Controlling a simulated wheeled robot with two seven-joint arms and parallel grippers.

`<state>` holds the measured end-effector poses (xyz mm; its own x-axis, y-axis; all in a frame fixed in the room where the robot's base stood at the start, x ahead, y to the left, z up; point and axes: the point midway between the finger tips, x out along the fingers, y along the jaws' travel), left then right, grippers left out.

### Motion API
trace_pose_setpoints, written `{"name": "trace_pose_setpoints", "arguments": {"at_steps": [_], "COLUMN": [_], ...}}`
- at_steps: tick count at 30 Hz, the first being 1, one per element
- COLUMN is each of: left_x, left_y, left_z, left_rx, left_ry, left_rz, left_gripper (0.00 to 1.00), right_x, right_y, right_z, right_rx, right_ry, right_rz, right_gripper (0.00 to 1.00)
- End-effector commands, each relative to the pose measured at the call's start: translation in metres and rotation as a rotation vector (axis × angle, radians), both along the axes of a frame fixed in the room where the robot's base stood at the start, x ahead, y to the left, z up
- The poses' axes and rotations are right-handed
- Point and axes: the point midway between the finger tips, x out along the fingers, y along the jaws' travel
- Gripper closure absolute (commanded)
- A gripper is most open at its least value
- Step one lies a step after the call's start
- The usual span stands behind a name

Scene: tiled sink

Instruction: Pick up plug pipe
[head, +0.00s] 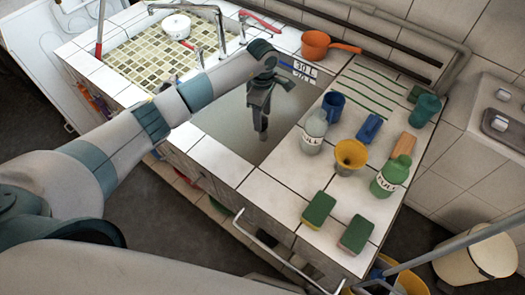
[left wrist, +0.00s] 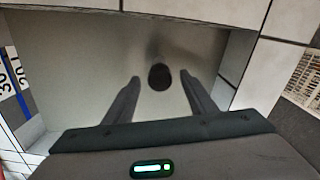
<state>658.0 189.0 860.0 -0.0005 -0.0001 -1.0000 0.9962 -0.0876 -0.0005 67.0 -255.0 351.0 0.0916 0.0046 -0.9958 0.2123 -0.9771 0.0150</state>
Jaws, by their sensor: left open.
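My left gripper (head: 262,128) points down into the grey sink basin (head: 226,124). In the left wrist view its two fingers stand apart, and the gripper (left wrist: 160,77) is open. A dark round spot (left wrist: 160,77) on the basin floor shows between the fingertips. I cannot tell whether it is the plug pipe or the open drain, nor whether the fingers reach down to it. In the head view the gripper hides this spot. My right gripper is not in view.
The basin walls surround the gripper. On the right counter stand a blue cup (head: 333,105), a white bottle (head: 314,132), a yellow cup (head: 350,156), a green bottle (head: 389,178) and sponges (head: 319,209). An orange pan (head: 316,45) and a faucet (head: 218,25) are behind.

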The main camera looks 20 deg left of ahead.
Motion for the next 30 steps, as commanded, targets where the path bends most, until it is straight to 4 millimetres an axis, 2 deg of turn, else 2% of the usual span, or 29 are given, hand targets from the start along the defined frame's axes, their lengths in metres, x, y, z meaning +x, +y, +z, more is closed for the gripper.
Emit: {"name": "trace_pose_setpoints", "arguments": {"at_steps": [1, 7, 21, 27, 28, 30], "left_x": [-0.001, 0.0, 0.0, 0.0, 0.0, 0.0], "left_y": [0.0, 0.0, 0.0, 0.0, 0.0, 0.0], "left_z": [-0.005, -0.021, -0.022, -0.022, -0.022, -0.022], "left_rx": [-0.001, -0.001, 0.0, 0.0, 0.0, 0.0], "left_ry": [0.004, 0.0, 0.0, 0.0, 0.0, 0.0], "left_rz": [0.003, 0.001, 0.001, 0.001, 0.001, 0.001], "left_gripper": [0.49, 0.49, 0.49, 0.97, 1.0, 1.0], "right_x": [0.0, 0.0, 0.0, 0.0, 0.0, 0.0], "right_y": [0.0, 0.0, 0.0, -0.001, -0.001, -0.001], "right_z": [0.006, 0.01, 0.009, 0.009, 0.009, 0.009], "right_rx": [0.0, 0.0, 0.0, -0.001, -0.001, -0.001], "right_ry": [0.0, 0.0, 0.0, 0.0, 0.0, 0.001], "right_rz": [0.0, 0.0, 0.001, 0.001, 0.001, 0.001], "right_gripper": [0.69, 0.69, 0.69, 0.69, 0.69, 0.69]}}
